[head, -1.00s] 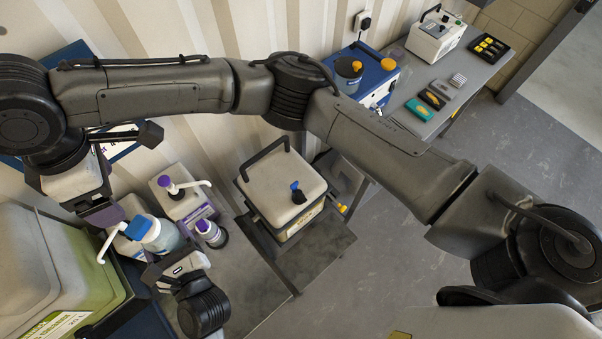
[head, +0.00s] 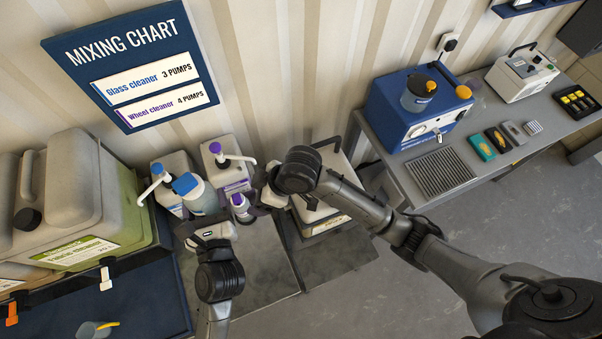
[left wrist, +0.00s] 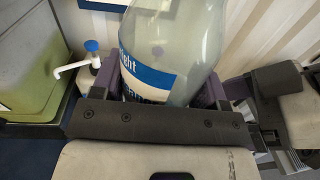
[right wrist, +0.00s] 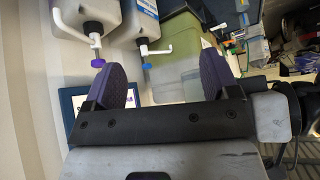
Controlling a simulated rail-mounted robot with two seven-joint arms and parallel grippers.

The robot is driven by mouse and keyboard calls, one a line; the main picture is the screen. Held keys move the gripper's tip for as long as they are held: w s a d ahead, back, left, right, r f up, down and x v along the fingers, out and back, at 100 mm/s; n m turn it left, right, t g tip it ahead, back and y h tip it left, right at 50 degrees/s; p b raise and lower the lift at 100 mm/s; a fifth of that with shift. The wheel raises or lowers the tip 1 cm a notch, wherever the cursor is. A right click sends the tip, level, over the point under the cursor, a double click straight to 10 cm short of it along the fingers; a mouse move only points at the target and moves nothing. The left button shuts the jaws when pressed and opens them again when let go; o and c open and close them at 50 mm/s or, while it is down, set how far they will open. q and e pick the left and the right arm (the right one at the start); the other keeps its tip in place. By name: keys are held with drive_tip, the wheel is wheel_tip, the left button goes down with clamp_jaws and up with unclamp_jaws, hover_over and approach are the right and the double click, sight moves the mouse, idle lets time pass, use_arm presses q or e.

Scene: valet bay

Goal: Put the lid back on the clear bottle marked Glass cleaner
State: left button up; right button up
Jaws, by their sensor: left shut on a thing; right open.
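The clear bottle (head: 204,200) stands among the pump jugs in the head view. A blue lid (head: 186,183) shows at its upper end; I cannot tell whether it is fully seated. My left gripper (head: 194,243) is shut on the bottle from the front. In the left wrist view, the bottle (left wrist: 196,60), with a blue-and-white label (left wrist: 148,82), is between the fingers; its top is out of frame. My right gripper (head: 266,197) is to the right of the bottle, beyond a purple-capped bottle. In the right wrist view its fingers (right wrist: 169,88) are apart.
The small purple-capped bottle (head: 241,208) and purple-pump jug (head: 229,170) are close to my right gripper. The blue-pump jug (head: 171,166) is behind the clear bottle. A large green-sided canister (head: 120,210) stands at left. A mixing chart (head: 130,65) hangs on the wall.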

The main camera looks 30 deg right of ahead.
drive_tip(key=s+d+f+m+h, duration=0.3)
drive_tip(key=s+d, duration=0.4)
drive_tip(key=s, duration=0.5)
drive_tip(key=s+d+f+m+h, duration=0.3)
drive_tip(key=s+d+f+m, duration=0.2)
drive_tip(key=s+d, duration=0.3)
drive_tip(key=s, duration=0.4)
drive_tip(key=shift+s+d+f+m, duration=0.2)
drive_tip(key=shift+d+f+m, duration=0.1)
drive_tip(key=shift+f+m, duration=0.1)
